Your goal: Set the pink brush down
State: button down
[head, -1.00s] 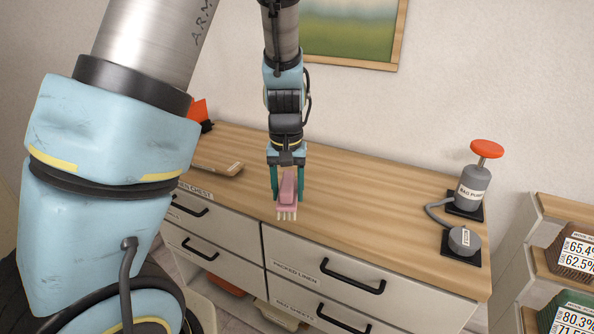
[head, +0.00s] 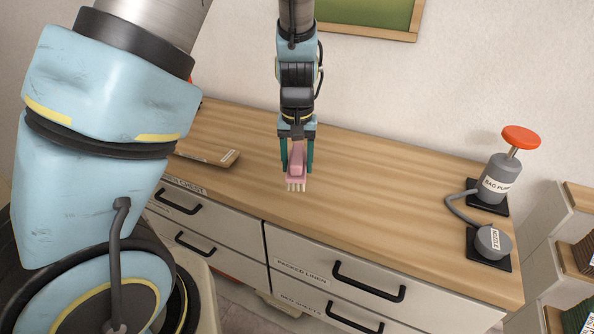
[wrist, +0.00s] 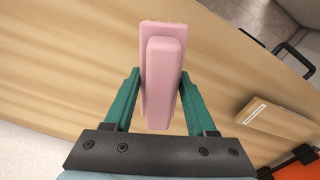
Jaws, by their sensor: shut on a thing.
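The pink brush (head: 297,162) is between the teal fingers of my gripper (head: 297,160), with its pale bristles pointing down. In the head view the brush is over the wooden top of the chest (head: 380,190), left of its middle; I cannot tell whether the bristles touch the top. In the wrist view the brush (wrist: 161,75) stands out beyond the fingers, and my gripper (wrist: 158,105) is shut on its handle.
A flat brown labelled piece (head: 208,152) lies on the chest top at left. The bag pump (head: 497,180) with its red knob and the nozzle (head: 491,242) stand at the right end. The top between is clear. Drawers with black handles (head: 368,283) face the front.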

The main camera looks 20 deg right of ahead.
aim_at(297, 153)
jog(key=shift+f+p, duration=0.3)
jog(key=shift+f, duration=2.25)
jog(key=shift+f, duration=0.1)
jog(key=shift+c, duration=1)
grip_release()
notch_tip(297, 153, up, 12)
jog(key=shift+s+r+b, duration=0.1)
jog(key=shift+s+b, duration=0.05)
jog(key=shift+b, duration=0.4)
jog(key=s+a+r+n, duration=0.1)
jog(key=a, duration=1.2)
jog(key=a+r+n+t, duration=0.1)
jog(key=a+n, duration=0.1)
jog(key=a, duration=1.1)
jog(key=shift+s+a+r+n, duration=0.3)
jog(key=shift+s+r, duration=0.1)
